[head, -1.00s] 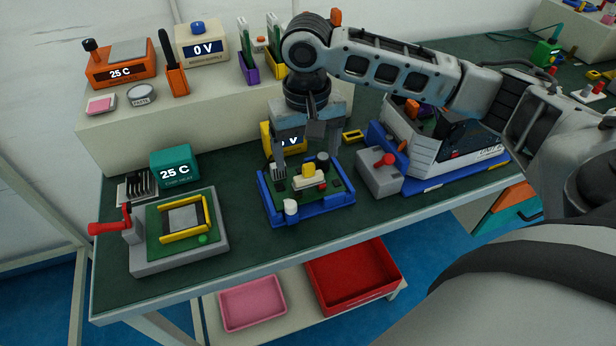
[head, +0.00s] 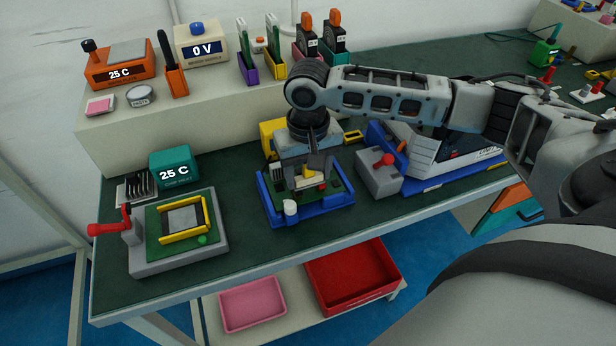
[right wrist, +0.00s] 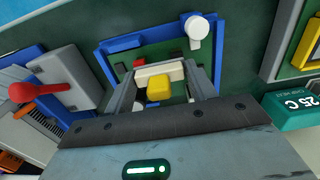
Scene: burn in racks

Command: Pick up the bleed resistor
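The white bar (right wrist: 152,76) with a yellow block (right wrist: 159,89), which I take to be the bleed resistor, sits on a green board inside the blue tray (head: 331,206). My right gripper (head: 309,182) is low over this board, pointing down. In the right wrist view its two fingers (right wrist: 162,78) stand apart, one on each side of the bar and block. They look open, with no clear grip on it. In the head view the gripper hides most of the part. My left gripper is not in view.
A grey box with a red knob (head: 386,159) stands close right of the tray. A white cylinder (head: 290,208) is at the tray's front edge. The grey fixture with a red handle (head: 108,228) is to the left.

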